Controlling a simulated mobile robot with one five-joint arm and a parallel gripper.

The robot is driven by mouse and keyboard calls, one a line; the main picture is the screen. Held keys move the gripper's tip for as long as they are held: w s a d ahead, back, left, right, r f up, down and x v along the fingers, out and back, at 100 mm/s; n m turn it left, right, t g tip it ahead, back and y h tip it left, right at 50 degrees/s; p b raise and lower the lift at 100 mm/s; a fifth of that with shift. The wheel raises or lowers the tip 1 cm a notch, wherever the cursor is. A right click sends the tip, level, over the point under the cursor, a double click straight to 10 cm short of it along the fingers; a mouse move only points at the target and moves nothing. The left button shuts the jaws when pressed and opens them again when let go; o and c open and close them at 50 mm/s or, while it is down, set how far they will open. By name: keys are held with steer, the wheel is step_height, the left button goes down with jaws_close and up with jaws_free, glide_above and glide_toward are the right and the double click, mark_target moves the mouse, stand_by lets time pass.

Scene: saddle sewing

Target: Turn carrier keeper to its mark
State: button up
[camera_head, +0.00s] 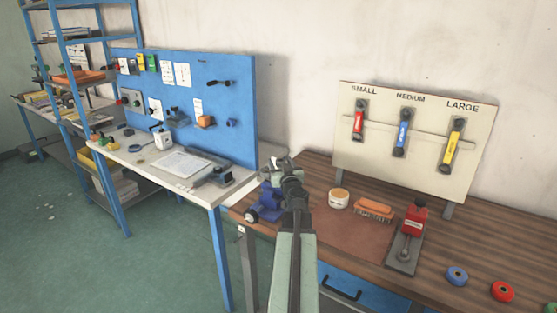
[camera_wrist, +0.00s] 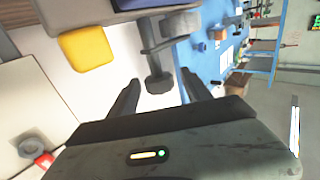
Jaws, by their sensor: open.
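My gripper (camera_wrist: 160,79) is open in the wrist view, with one dark finger on each side of a dark knob-ended part (camera_wrist: 159,84). This part hangs from a dark grey body (camera_wrist: 168,28) at the top. The knob lies between or beyond the fingertips, and I see no clear contact. It may be the carrier keeper, but I cannot tell for sure. No mark shows clearly. In the head view my gripper (camera_head: 284,168) is at the end of my raised arm, near the left end of the brown bench; its fingers are too small to read.
A yellow block (camera_wrist: 86,48) is left of the knob in the wrist view. In the head view a blue vise (camera_head: 266,204), a round tub (camera_head: 339,198), an orange brush (camera_head: 374,206) and a red-topped device (camera_head: 412,228) stand on the brown bench (camera_head: 465,240). A tool board (camera_head: 420,115) stands behind.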

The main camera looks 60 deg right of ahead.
steer(key=x, duration=0.4)
steer(key=shift+s, duration=0.1)
jaws_close()
stand_by(1.2)
